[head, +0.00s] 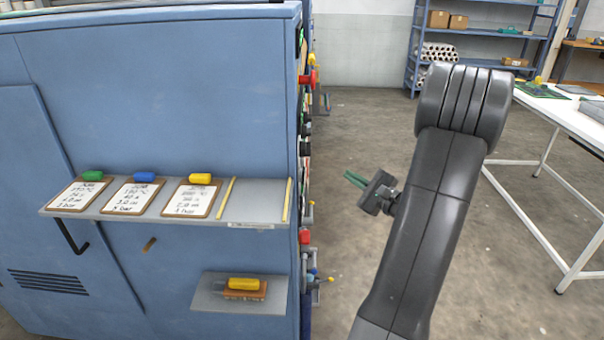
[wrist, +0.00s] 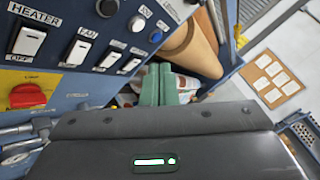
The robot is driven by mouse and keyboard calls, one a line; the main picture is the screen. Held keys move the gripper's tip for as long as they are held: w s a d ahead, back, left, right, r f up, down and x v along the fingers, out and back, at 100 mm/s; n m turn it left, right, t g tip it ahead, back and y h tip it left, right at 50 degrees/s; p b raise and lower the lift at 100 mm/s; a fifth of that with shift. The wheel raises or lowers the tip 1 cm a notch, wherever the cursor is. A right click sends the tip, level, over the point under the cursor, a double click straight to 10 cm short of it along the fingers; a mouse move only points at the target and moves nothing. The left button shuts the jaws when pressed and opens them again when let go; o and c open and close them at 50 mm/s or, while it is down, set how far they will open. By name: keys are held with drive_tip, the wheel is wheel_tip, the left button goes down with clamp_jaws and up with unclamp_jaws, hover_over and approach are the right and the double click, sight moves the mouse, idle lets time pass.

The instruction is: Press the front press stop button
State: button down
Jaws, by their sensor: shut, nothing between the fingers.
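A red knob-like control on a yellow plate (wrist: 28,95) is at the left of the wrist view, on the blue control panel (wrist: 75,85). In the head view the panel face is edge-on, with a red part (head: 308,78) high on it and another red part (head: 304,236) lower down. I cannot tell which of these, if any, is the front press stop button. My gripper (head: 355,180) is shut and empty, in the air to the right of the panel. Its green fingers show in the wrist view (wrist: 159,86), right of the red control and apart from it.
Heater (wrist: 29,38) and fan (wrist: 78,52) switches and dark knobs line the panel. A shelf (head: 255,200) with clipboards and a lower shelf (head: 210,295) jut from the blue cabinet (head: 160,90). A white table (head: 560,110) stands right; floor between is clear.

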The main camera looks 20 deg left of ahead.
sight(303, 174)
drive_tip(key=s+a, duration=0.2)
drive_tip(key=a, duration=0.6)
drive_tip(key=shift+s+a, duration=0.25)
drive_tip(key=shift+a, duration=0.15)
idle(2.0)
drive_tip(key=shift+s+a+b, duration=0.15)
drive_tip(key=shift+a+b, duration=0.15)
drive_tip(key=shift+b, duration=0.05)
drive_tip(key=shift+s+a, duration=0.1)
drive_tip(key=shift+a, duration=0.2)
idle(0.6)
drive_tip(key=shift+d, duration=0.1)
drive_tip(key=shift+w+d+b, duration=0.25)
drive_tip(key=shift+d+b, duration=0.15)
drive_tip(key=shift+d, duration=0.25)
